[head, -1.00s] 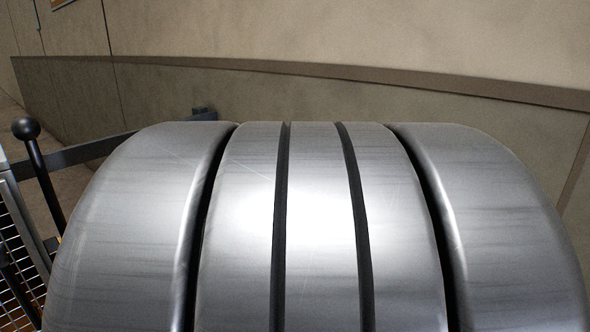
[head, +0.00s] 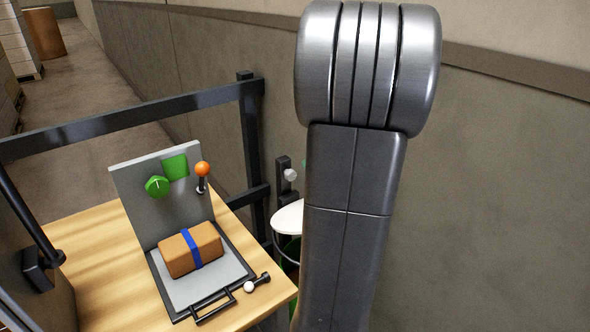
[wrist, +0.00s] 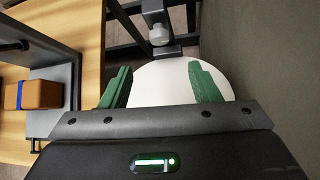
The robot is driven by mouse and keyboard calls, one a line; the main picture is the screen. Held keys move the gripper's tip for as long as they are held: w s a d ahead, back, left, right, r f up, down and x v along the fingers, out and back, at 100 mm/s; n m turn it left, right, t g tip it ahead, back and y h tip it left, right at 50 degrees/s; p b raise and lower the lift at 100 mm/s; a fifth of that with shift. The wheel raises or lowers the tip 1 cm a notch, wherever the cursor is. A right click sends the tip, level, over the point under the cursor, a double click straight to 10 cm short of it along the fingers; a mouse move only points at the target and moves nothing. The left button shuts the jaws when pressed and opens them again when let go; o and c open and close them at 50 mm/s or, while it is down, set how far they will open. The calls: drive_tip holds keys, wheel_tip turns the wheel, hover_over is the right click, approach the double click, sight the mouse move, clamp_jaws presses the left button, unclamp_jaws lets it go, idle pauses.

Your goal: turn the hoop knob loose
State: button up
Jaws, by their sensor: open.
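The pale grey hoop knob (wrist: 160,36) sits on a dark clamp (wrist: 153,8) on the frame, at the top middle of the wrist view. In the head view the knob (head: 291,174) shows small, just left of my arm. My gripper (wrist: 163,85) is open with green fingers apart and nothing between them touching. The knob lies beyond the fingertips, roughly centred between them. A white round disc (wrist: 165,75) lies below and past the fingers. In the head view part of a dark hoop (head: 278,254) shows under the disc; my arm hides the rest.
A wooden table (head: 95,255) at left carries a grey plate with a brown, blue-banded package (head: 190,249), an upright panel (head: 135,195) with green controls, and an orange-topped lever (head: 202,170). Dark rails (head: 125,122) run behind. A wall (head: 500,180) stands close on the right.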

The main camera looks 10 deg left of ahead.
sight(292, 175)
drive_tip(key=b+x, duration=0.1)
drive_tip(key=x, duration=1.2)
drive_tip(key=shift+s, duration=0.1)
drive_tip(key=c, duration=1)
